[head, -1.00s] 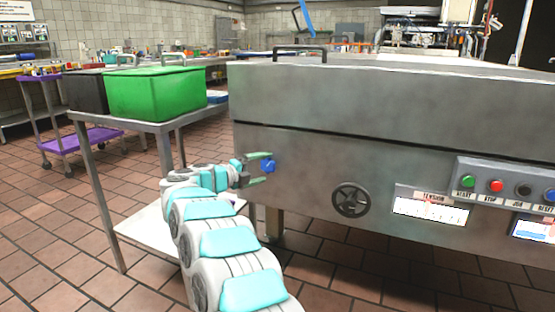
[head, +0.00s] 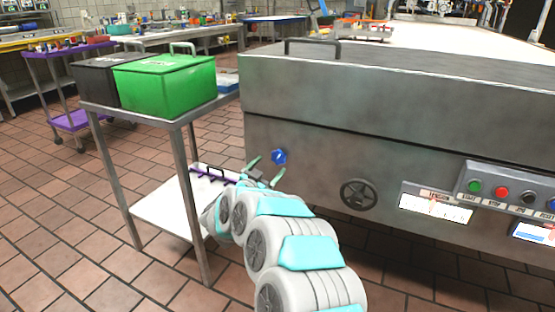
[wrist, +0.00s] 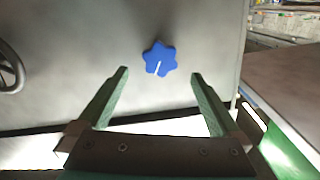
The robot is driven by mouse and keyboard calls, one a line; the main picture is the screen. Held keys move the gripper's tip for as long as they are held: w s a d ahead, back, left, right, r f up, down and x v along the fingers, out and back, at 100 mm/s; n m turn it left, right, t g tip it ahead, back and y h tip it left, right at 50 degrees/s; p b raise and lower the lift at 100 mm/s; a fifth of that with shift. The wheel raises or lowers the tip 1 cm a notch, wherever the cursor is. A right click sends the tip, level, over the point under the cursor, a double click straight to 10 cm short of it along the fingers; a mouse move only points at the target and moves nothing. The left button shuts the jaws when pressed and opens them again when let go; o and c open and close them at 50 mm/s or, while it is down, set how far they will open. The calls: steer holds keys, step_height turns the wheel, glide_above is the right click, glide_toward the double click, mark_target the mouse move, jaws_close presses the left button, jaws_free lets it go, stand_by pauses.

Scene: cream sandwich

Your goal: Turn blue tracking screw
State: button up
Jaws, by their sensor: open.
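The blue tracking screw (head: 279,157) is a small lobed knob on the grey machine's front panel, near its left end. In the wrist view the blue knob (wrist: 160,59) has a white line pointing toward the lower left of its face. My gripper (head: 265,169) is open and empty, just left of and below the knob in the head view. In the wrist view my gripper's green fingertips (wrist: 160,73) are spread wide, one on each side of the knob's lower part and apart from it. The knob appears beyond the tips, not between the fingers.
A black handwheel (head: 359,194) sits on the panel right of the knob. A control box (head: 512,189) with buttons is further right. A metal table (head: 178,119) with green (head: 165,84) and black (head: 95,80) bins stands close on the left.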

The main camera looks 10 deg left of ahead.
mark_target(278, 159)
steer(key=shift+x, duration=2.6)
steer(key=c, duration=1.4)
steer(key=shift+o, duration=0.2)
steer(key=shift+f, duration=0.1)
steer(key=shift+f+m+b, duration=0.15)
steer(key=shift+m+b, duration=0.95)
steer(key=shift+b, duration=0.1)
steer(key=m+b, duration=0.4)
steer(key=shift+f+b, duration=0.1)
steer(key=shift+b, duration=0.3)
steer(key=m+b, duration=0.3)
steer(key=shift+m+b, duration=0.9)
steer(key=shift+m, duration=0.3)
